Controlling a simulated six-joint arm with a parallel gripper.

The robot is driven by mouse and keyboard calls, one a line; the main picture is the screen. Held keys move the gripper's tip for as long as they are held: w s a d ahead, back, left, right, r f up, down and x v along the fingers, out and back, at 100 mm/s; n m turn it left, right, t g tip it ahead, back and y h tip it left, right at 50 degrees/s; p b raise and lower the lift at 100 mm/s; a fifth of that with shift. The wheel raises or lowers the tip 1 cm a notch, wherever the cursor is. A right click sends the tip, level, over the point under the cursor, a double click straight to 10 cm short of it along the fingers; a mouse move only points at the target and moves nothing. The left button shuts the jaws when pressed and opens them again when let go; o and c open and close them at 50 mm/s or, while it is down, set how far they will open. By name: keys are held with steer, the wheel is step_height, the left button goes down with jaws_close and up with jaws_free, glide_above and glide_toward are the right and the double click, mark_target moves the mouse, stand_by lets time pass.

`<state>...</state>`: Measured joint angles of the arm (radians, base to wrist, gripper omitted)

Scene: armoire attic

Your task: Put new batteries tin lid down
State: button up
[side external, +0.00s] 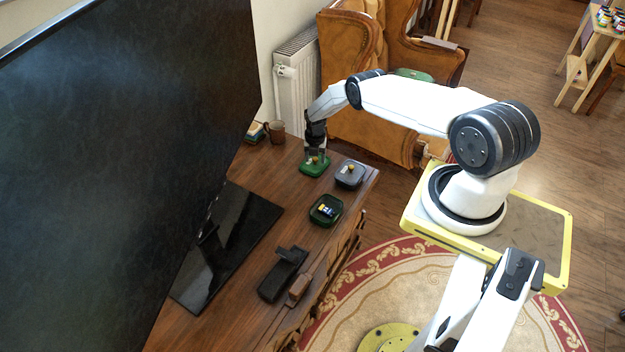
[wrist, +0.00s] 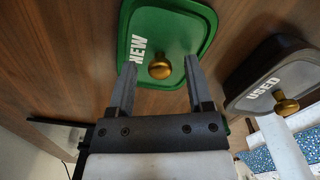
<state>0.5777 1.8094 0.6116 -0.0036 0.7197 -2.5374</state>
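The green lid (side external: 314,168) marked NEW lies on the wooden cabinet top, knob side up. It also shows in the wrist view (wrist: 185,30), with a round brass knob (wrist: 159,68). My gripper (wrist: 160,62) is open above the lid, its fingers apart on either side of the knob with gaps showing. In the side view my gripper (side external: 316,156) is right over the lid and partly hides it. The green tin (side external: 315,219) stands open nearer the camera, with batteries (side external: 326,210) inside.
A dark grey tin with a USED lid (side external: 350,172) and brass knob stands right of the green lid; it also shows in the wrist view (wrist: 256,76). A large screen (side external: 120,150), a mug (side external: 276,131) and dark objects (side external: 283,273) occupy the cabinet top.

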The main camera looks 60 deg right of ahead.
mark_target(314, 159)
steer(key=shift+r, duration=0.25)
step_height(314, 159, up, 12)
stand_by(1.2)
steer(key=shift+f, duration=0.1)
stand_by(0.4)
steer(key=s+a+r+m+t, duration=0.1)
steer(key=a+r+m, duration=1)
steer(key=a+r, duration=0.6)
steer(key=s+a+r+m, duration=0.5)
steer(key=s+a, duration=0.1)
steer(key=s, duration=0.2)
steer(key=s+a+r+m+t, duration=0.1)
steer(key=s+a+r+m, duration=0.4)
steer(key=s, duration=0.4)
steer(key=shift+a+m+t, duration=0.3)
steer(key=shift+a+m, duration=0.4)
steer(key=shift+a, duration=0.3)
